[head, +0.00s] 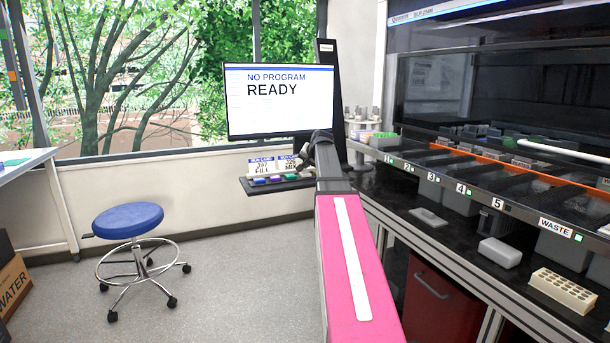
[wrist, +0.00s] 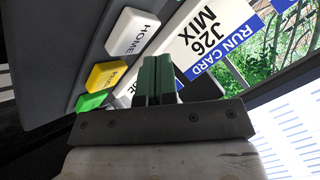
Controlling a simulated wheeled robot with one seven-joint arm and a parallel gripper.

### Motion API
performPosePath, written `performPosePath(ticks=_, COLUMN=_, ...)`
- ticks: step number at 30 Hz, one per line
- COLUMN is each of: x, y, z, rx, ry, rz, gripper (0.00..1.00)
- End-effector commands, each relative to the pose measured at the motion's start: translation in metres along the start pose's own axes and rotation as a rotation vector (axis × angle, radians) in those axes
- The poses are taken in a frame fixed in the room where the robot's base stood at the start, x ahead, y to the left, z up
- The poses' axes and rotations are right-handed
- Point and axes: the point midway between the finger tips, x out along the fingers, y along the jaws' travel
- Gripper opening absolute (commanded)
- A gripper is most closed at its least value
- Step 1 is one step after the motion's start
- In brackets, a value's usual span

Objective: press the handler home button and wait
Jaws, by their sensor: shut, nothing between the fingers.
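The white HOME button (wrist: 132,32) is on the grey control panel in the wrist view. My gripper (wrist: 158,62) is shut and empty, its dark green fingertips just to the right of HOME in the picture. I cannot tell whether they touch anything. In the head view my gripper (head: 308,158) is over the right part of the button panel (head: 254,191), and HOME cannot be made out there. The monitor (head: 280,115) above reads "NO PROGRAM" and "READY".
A yellow button (wrist: 106,76) and a green button (wrist: 92,101) are close to HOME. A run card (wrist: 210,38) marked MIX stands beside my fingers. The handler deck (head: 490,175) lies to the right. A blue stool (head: 128,220) stands on open floor at left.

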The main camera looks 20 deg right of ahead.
Motion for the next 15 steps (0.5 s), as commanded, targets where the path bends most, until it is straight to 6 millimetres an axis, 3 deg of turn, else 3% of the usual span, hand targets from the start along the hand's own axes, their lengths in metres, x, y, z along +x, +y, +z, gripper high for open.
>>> performPosePath(ticks=15, x=-0.026, y=-0.019, z=-0.019, rx=0.0, ry=0.001, rz=-0.001, gripper=0.0)
